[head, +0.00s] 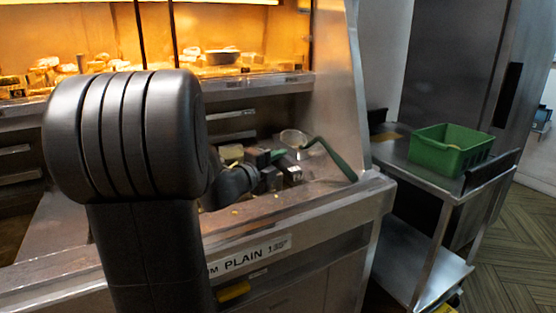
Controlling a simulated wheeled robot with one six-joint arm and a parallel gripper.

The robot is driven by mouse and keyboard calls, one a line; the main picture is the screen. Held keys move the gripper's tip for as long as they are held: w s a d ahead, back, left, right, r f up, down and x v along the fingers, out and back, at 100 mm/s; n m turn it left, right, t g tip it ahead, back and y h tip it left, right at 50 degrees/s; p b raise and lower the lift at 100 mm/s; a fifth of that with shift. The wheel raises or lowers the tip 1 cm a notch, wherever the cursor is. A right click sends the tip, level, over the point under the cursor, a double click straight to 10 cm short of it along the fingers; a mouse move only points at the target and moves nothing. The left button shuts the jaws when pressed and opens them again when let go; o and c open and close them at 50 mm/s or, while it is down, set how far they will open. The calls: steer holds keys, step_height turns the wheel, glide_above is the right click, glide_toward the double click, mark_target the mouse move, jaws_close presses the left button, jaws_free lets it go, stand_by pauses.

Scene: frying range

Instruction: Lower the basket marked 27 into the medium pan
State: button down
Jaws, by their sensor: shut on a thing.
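My gripper (277,165) is over the range's worktop, partly hidden behind my own arm. A dark green curved handle (336,159) runs from near that basket down to the right, to the counter's front edge. A small pale mark shows near the jaws, but I cannot read a number. The pans are mostly hidden, and I cannot pick out the medium one.
A lit food display (240,83) stands behind. A metal side panel (340,90) bounds the range on the right. A green crate (450,160) sits on a steel cart (418,172) there. Floor shows at far right.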

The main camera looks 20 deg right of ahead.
steer(key=shift+f+b, duration=2.5)
steer(key=shift+f, duration=0.7)
steer(key=shift+f+b, duration=0.55)
steer(key=shift+f, duration=0.05)
steer(key=c, duration=1.2)
jaws_free()
steer(key=shift+o, duration=0.2)
steer(key=shift+a, duration=0.15)
steer(key=v, duration=1.3)
steer(key=shift+s+a+p, duration=0.25)
steer(key=shift+p, duration=0.1)
steer(key=shift+d, duration=0.1)
